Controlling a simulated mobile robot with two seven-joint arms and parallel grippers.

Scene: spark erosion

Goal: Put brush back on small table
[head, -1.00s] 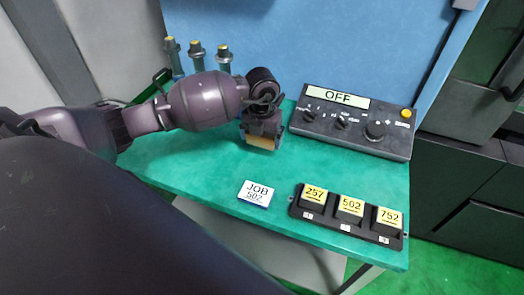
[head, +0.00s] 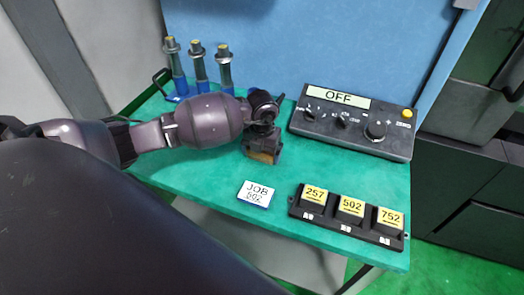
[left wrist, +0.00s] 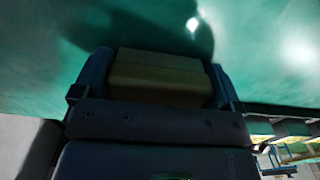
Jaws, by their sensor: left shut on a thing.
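In the left wrist view the same block (left wrist: 160,75) sits between the two dark fingers. My left gripper is shut on it. It is over the back middle of the small table (head: 195,165), which has a green top. I cannot tell whether the block touches the tabletop. Much of the brush is hidden by the gripper. My right gripper is not in view.
A control box (head: 350,125) reading OFF stands right of my gripper. A black rack (head: 345,222) with blocks 257, 502 and 752 lies at the front right. Three upright electrode-like posts (head: 198,68) stand at the back left.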

